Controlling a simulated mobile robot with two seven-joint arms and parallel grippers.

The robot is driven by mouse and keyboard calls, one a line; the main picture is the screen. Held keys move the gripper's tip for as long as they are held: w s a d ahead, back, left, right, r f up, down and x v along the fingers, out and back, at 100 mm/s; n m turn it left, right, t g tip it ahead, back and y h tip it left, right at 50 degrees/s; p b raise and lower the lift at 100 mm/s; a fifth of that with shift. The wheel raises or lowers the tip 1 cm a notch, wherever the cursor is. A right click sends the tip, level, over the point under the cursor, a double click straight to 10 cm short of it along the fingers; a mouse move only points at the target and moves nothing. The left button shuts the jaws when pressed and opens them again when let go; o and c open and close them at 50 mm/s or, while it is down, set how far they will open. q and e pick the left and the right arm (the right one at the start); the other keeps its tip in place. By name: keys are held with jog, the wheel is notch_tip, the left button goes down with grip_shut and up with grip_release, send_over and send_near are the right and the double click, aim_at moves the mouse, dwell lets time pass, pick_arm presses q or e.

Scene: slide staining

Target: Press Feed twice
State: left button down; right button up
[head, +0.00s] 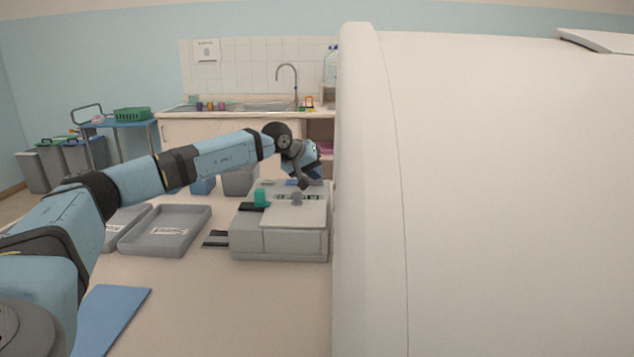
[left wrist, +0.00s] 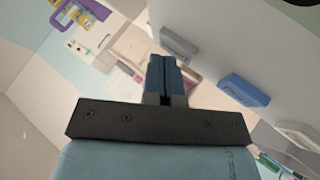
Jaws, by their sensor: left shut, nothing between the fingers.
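A grey staining machine (head: 280,240) stands on the bench in the head view, with a teal knob (head: 261,197) at its left and small dark label strips on top. My left gripper (head: 314,177) is over the machine's far part, close to the large white body. In the left wrist view its blue fingers (left wrist: 165,80) are together and empty. A blue block like a key (left wrist: 243,90) and a grey one (left wrist: 180,45) show on a pale surface there. I cannot read which is Feed, nor tell whether the fingers touch anything. My right gripper is not in view.
Grey trays (head: 165,232) lie left of the machine, and a blue mat (head: 112,318) lies at the front left. A large white body (head: 480,200) blocks the right side. The bench in front of the machine is clear. A sink counter (head: 225,122) stands behind.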

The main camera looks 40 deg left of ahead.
aim_at(315, 181)
pick_arm(q)
jog(key=shift+r+p, duration=0.4)
jog(key=shift+r, duration=0.25)
jog(key=shift+r+p, duration=0.45)
jog(key=shift+r, duration=0.15)
notch_tip(315, 181, up, 3)
jog(key=shift+f+p, duration=0.2)
jog(key=shift+p, duration=0.7)
jog(key=shift+r+p, duration=0.45)
jog(key=shift+r, duration=0.2)
